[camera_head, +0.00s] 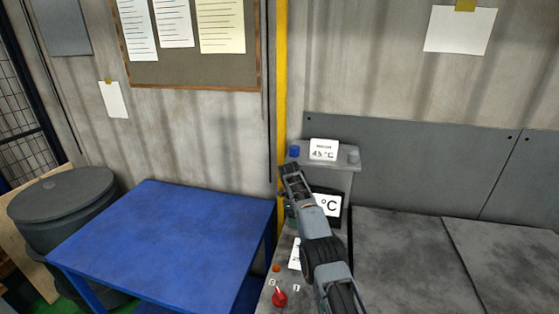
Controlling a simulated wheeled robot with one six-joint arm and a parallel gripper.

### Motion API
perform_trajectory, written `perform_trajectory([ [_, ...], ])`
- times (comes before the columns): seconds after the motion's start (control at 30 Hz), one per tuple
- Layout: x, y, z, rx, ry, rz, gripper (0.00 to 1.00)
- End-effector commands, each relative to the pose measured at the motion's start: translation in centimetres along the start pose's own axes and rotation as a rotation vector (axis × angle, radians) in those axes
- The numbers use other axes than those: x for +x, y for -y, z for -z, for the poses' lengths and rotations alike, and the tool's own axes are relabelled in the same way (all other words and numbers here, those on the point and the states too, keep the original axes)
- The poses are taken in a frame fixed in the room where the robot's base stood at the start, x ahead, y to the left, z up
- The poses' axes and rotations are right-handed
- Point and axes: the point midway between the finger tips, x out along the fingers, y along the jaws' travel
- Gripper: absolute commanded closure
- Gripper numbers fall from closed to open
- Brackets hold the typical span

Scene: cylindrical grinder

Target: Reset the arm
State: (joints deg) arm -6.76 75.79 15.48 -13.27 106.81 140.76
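My arm reaches up from the lower right of the head view, over a grey machine panel. My gripper (291,172) is at its far end, in front of the small grey cabinet (343,182) and just below a blue knob (294,152). The gripper is small and seen from behind, so I cannot tell if its fingers are apart. No held object shows.
A red knob (280,298) and an orange button (276,268) are left of my arm. A blue table (165,240) stands at the left, with a dark lidded bin (62,195) beyond it. A yellow post (282,90) rises behind. The grey top (400,260) at the right is bare.

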Motion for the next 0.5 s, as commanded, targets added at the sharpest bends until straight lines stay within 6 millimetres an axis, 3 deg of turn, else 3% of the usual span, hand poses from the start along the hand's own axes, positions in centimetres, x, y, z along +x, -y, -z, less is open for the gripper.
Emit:
perform_trajectory([
  [0.17, 0.4, 0.6, -1.0, -0.271, 0.041, 0.036, 0.23],
  [0.3, 4.5, 0.1, -2.5, -0.664, 0.039, 0.016, 0.23],
  [0.4, 5.2, -0.5, -2.4, -0.959, 0.061, 0.024, 0.23],
  [0.5, 4.7, -1.4, -1.2, -1.241, 0.095, 0.054, 0.23],
])
